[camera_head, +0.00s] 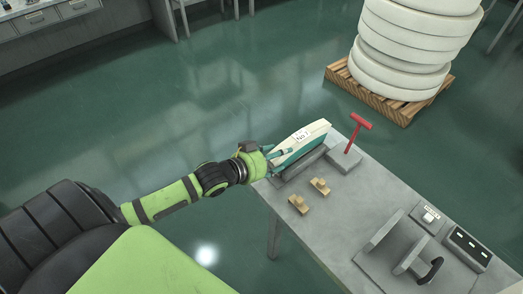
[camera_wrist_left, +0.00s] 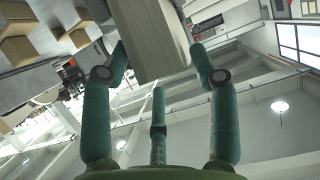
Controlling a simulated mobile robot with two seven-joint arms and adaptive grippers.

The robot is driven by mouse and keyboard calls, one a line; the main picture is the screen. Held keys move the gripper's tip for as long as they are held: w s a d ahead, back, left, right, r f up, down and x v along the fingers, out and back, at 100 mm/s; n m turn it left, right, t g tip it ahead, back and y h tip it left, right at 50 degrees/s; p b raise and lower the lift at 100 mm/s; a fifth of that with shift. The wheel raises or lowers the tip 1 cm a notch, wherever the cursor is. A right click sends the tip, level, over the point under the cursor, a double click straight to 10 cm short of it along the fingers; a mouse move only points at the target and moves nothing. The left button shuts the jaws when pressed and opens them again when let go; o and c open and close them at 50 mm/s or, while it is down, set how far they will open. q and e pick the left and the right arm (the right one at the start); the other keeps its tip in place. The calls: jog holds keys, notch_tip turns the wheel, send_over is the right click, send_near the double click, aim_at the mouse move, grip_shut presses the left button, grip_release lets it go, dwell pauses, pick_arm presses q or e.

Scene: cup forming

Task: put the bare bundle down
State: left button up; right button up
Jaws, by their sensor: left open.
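A pale block (camera_head: 306,138), which I take to be the bundle, stands on a dark grey base (camera_head: 300,165) at the table's far left corner. In the left wrist view a pale bundle (camera_wrist_left: 150,30) with fine layer lines reaches in between the fingers. My left gripper (camera_head: 278,153) is at the block's left end. Its teal fingers (camera_wrist_left: 157,52) are open, one on each side of the bundle, with a third below. I cannot tell whether they touch it. My right gripper is out of view.
On the grey table (camera_head: 345,205) are two small wooden blocks (camera_head: 309,195), a red T-handle (camera_head: 355,130) on a grey block, and a grey fixture (camera_head: 395,245) with a switch box (camera_head: 468,247). A pallet (camera_head: 402,108) with stacked white rolls stands behind. Floor at left is clear.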

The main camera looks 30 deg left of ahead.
pick_arm(q)
jog(key=v, duration=0.7)
jog(key=shift+r, duration=0.15)
